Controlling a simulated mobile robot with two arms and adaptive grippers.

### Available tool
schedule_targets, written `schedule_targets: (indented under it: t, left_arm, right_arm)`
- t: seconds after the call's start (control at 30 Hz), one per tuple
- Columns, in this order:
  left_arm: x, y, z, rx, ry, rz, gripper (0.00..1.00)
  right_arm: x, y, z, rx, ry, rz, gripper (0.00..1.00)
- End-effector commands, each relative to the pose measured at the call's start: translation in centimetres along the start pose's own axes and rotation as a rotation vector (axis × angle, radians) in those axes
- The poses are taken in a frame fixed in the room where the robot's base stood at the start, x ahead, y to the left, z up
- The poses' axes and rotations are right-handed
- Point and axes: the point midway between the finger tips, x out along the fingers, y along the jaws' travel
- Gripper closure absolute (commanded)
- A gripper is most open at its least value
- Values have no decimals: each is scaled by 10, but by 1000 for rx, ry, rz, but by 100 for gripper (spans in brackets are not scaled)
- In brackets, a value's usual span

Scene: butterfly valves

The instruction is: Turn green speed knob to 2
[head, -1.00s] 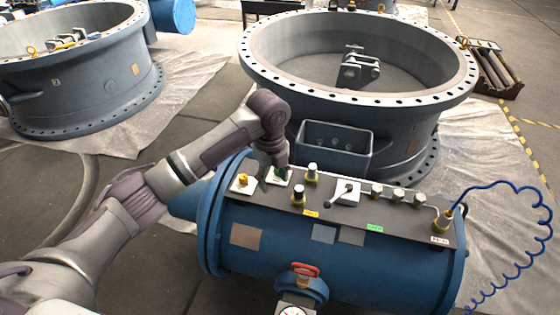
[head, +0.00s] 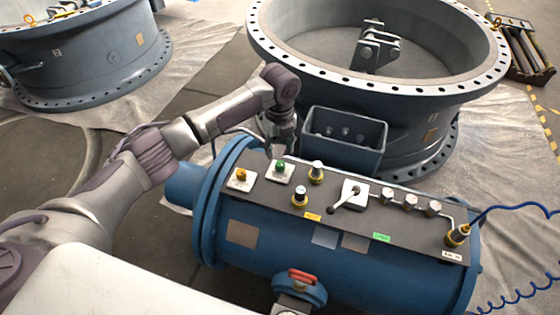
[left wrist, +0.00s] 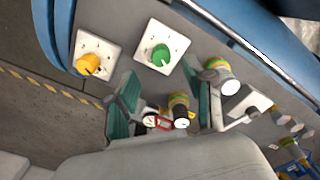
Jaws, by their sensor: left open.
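The green speed knob (head: 280,165) sits on a white square plate on top of the blue cylinder's grey panel. It also shows in the left wrist view (left wrist: 160,55), where a pale mark is on it, but the dial numbers are too small to read. My left gripper (head: 281,147) is open and empty, just behind and above the green knob, apart from it. In the left wrist view its two fingers (left wrist: 163,97) are spread, with the knob beyond them. My right gripper is not in view.
A yellow knob (head: 241,175) on its own plate is left of the green one. Black-and-yellow push buttons (head: 300,197), a lever switch (head: 349,196) and fittings (head: 410,203) stand to the right. A large flanged valve ring (head: 385,92) and an open box (head: 345,143) are behind.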

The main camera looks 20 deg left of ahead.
Motion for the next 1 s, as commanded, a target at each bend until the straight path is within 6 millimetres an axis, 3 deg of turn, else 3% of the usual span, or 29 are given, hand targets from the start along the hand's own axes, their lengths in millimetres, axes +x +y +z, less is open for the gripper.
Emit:
schedule_targets:
  t: [0.1,0.3,0.73,1.0]
  left_arm:
    - [26,0,-1,-1,1,2,47]
    - [54,0,0,0,0,0,47]
    - [64,0,0,0,-1,-1,47]
    - [63,0,0,0,-1,-1,90]
  right_arm:
    - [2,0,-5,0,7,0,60]
    - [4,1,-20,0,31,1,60]
    - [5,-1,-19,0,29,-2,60]
    - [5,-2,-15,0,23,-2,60]
